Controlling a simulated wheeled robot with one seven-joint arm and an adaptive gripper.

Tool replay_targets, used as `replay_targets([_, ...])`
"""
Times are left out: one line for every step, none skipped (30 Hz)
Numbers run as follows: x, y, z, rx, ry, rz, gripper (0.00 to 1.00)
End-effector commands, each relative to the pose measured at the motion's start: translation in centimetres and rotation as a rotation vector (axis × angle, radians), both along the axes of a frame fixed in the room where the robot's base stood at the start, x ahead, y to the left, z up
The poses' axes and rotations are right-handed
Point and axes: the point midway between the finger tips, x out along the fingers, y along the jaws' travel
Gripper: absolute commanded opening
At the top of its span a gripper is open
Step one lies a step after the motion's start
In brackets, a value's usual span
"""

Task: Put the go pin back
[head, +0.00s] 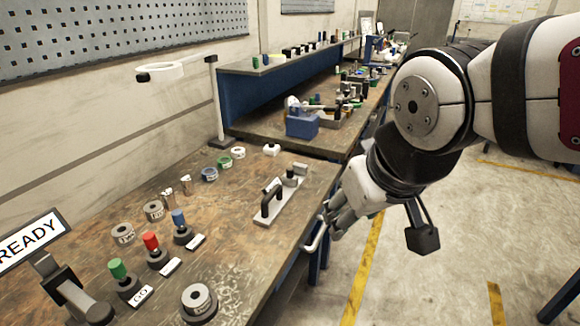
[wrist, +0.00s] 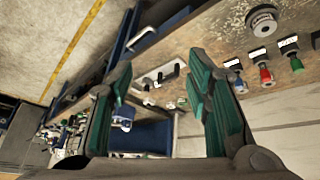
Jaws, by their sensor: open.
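A green-topped pin (head: 118,268) stands upright in a black round holder behind a white label reading GO (head: 141,296). It also shows at the right of the wrist view (wrist: 291,58). A red-topped pin (head: 151,241) and a blue-topped pin (head: 179,218) stand in similar holders beside it; the words on their labels are too small to read. My gripper (head: 338,208) is beside the bench's right edge, well apart from the pins. In the wrist view my gripper (wrist: 160,82) has its green-padded fingers spread, with nothing between them.
A fixture with a black handle (head: 268,203) stands near the bench edge, close to a metal edge rail (head: 315,236). A magnifier lamp (head: 163,70) stands behind. The bench's front right is mostly clear.

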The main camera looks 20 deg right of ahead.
Motion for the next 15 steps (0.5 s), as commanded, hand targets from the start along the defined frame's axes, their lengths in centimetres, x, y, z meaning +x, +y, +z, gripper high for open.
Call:
replay_targets([-1.8, -0.3, 0.3, 0.018, 0.015, -0.028, 0.45])
replay_targets([-2.8, -0.5, 0.4, 0.026, 0.03, -0.041, 0.45])
replay_targets([-3.9, -0.5, 0.4, 0.039, 0.048, -0.055, 0.45])
replay_targets([-4.7, -0.6, 0.4, 0.046, 0.059, -0.063, 0.45])
replay_targets([-5.3, -0.6, 0.4, 0.052, 0.069, -0.069, 0.45])
replay_targets([-5.9, -0.6, 0.4, 0.06, 0.079, -0.077, 0.45])
replay_targets([-6.3, -0.6, 0.3, 0.064, 0.087, -0.082, 0.45])
replay_targets([-6.6, -0.6, 0.3, 0.067, 0.09, -0.084, 0.45])
replay_targets([-6.9, -0.5, 0.3, 0.07, 0.095, -0.086, 0.45])
replay_targets([-7.0, -0.5, 0.3, 0.071, 0.098, -0.087, 0.45])
replay_targets([-7.0, -0.5, 0.3, 0.072, 0.1, -0.088, 0.45])
replay_targets([-7.0, -0.5, 0.3, 0.072, 0.1, -0.088, 0.45])
replay_targets([-7.0, -0.5, 0.3, 0.072, 0.101, -0.088, 0.45])
replay_targets([-7.0, -0.5, 0.3, 0.072, 0.1, -0.087, 0.45])
replay_targets([-7.0, -0.5, 0.3, 0.072, 0.1, -0.087, 0.45])
